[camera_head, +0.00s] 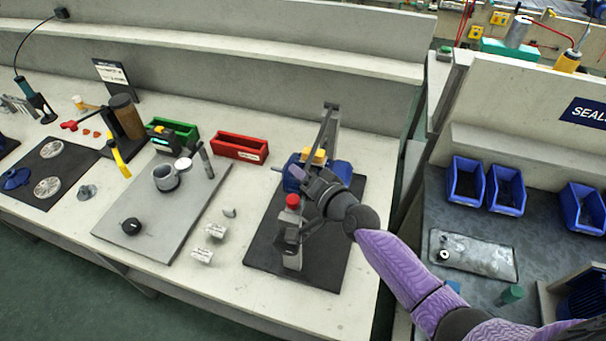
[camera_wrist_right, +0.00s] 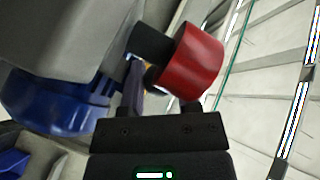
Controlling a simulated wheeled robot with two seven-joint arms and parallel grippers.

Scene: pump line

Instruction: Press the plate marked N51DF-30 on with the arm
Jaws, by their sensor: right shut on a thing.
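An arbor-style press (camera_head: 330,120) stands on a black mat (camera_head: 268,255) at the right end of the bench. A blue body (camera_head: 338,168) with a yellow part (camera_head: 316,156) sits at it, partly hidden by my right arm. A red knob (camera_head: 292,200) shows beside my right gripper (camera_head: 303,190). In the right wrist view the red knob (camera_wrist_right: 198,62), on a dark stem, is at the fingertips of my right gripper (camera_wrist_right: 160,105), which is shut on it. A blue part (camera_wrist_right: 55,100) is close at left there. I cannot read a plate marked N51DF-30. My left gripper is not in view.
Two small labelled white pieces (camera_head: 215,231) lie left of the mat. A grey board (camera_head: 195,215) carries a grey cup-like part (camera_head: 166,178) and a black knob (camera_head: 131,226). Red (camera_head: 239,147) and green (camera_head: 178,128) bins stand behind. Another bench with blue bins (camera_head: 466,182) is at right.

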